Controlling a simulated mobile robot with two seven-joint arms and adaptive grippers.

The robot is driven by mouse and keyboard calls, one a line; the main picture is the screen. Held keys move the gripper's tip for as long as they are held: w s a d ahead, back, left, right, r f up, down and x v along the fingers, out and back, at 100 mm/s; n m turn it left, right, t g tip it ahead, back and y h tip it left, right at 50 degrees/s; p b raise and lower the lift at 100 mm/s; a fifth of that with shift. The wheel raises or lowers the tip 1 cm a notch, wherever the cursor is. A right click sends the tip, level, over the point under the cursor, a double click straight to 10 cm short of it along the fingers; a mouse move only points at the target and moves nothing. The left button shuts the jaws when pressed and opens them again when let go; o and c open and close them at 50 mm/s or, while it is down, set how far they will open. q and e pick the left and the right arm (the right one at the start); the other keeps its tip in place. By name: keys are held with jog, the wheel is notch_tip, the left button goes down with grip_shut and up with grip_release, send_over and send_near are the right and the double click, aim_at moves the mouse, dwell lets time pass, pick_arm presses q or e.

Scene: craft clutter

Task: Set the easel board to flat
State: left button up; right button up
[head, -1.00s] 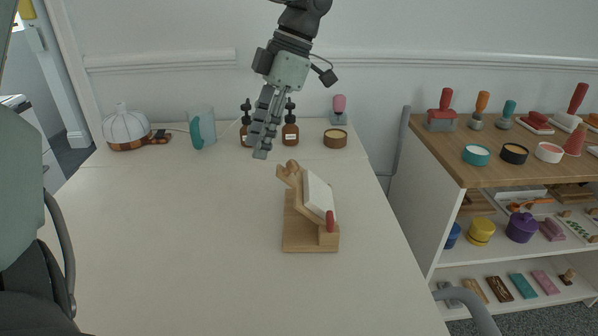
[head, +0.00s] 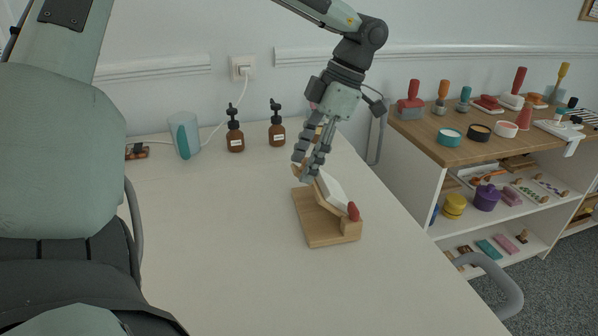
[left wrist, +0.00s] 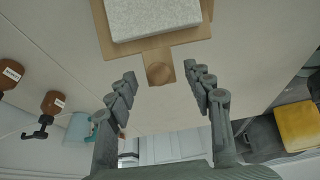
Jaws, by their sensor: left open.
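The wooden easel (head: 322,225) stands on the white table with its board tilted up from the base. The board (head: 331,190) carries a white pad, and a red knob (head: 353,211) sits at the low side. In the left wrist view the board's wooden edge (left wrist: 186,52) has a tab with a round end (left wrist: 160,74). My left gripper (head: 304,168) is open at the raised end of the board. In the left wrist view its fingers (left wrist: 160,84) are spread on either side of the tab, with gaps. My right gripper is not in view.
Brown pump bottles (head: 235,136) and a pale blue mug (head: 185,135) stand at the back of the table. A shelf unit (head: 424,160) with stamps and small pots is to the right. The table front of the easel is clear.

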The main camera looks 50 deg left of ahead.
pick_arm(q)
jog(key=shift+x, duration=1.65)
jog(key=shift+c, duration=0.3)
grip_shut()
